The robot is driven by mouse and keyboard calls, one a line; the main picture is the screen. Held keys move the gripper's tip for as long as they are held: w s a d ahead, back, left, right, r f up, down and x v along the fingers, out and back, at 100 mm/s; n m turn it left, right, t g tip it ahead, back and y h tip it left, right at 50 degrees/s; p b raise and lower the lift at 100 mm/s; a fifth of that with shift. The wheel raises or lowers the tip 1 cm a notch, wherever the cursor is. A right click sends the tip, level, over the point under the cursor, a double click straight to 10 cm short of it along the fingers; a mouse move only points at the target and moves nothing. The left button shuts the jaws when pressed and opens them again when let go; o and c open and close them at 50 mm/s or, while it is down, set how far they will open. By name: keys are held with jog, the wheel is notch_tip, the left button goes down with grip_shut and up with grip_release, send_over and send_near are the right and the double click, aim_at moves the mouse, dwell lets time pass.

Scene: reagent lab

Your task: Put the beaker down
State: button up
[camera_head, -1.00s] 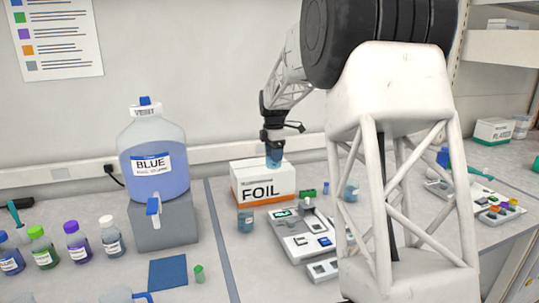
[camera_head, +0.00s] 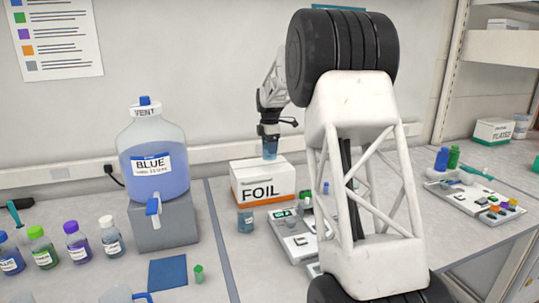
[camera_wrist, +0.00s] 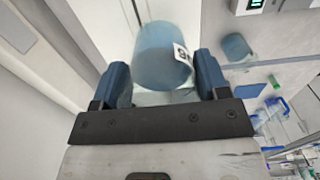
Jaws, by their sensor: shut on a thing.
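My gripper (camera_head: 268,137) is shut on a small blue-tinted beaker (camera_head: 270,149). The beaker shows just above the top of the white and orange FOIL box (camera_head: 262,184) in the head view; whether its base touches the box is not clear. In the wrist view, the beaker (camera_wrist: 160,58) sits between the two blue fingers of my gripper (camera_wrist: 163,78), with part of a label on its right side.
A large BLUE jug (camera_head: 154,165) with a tap stands on a grey block at left, beside several capped bottles. A bench instrument (camera_head: 293,236) stands right of the box, partly behind my arm.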

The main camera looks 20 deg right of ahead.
jog(key=shift+f, duration=0.1)
jog(key=shift+f, duration=1.6)
jog(key=shift+f, duration=0.15)
jog(key=o, duration=1)
notch_tip(320, 180, up, 12)
jog(key=shift+r, duration=0.15)
jog(key=shift+s, duration=0.1)
